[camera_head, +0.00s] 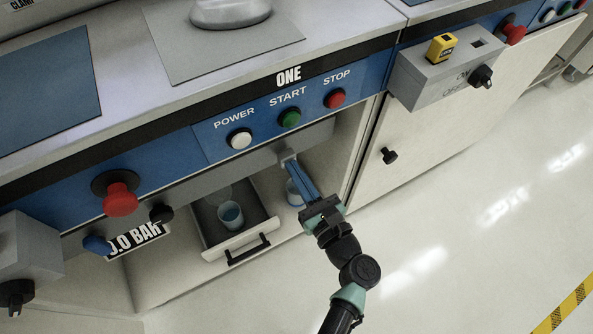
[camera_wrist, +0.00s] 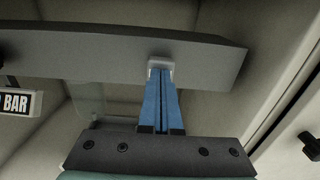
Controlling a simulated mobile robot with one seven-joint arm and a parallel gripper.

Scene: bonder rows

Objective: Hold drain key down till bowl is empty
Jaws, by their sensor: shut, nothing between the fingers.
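My gripper (camera_head: 290,164) is shut, its blue fingers together, reaching in under the front panel of machine ONE. In the wrist view the fingertips (camera_wrist: 161,73) meet a small pale key (camera_wrist: 161,62) on the grey bar and appear to touch it. How far the key is pressed cannot be told. A faint clear bowl-like shape (camera_wrist: 88,97) shows below the bar, left of the fingers. I cannot make out any liquid level in it. A blue-tinted cup (camera_head: 231,216) stands in the open drawer, and another cup (camera_head: 293,194) is partly hidden behind my fingers.
The open drawer (camera_head: 210,237) juts out left of my gripper. Above are white, green (camera_head: 290,117) and red buttons, with a red mushroom knob (camera_head: 121,199) at left. A BAR sign (camera_head: 138,240) hangs lower left. The floor at right is clear.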

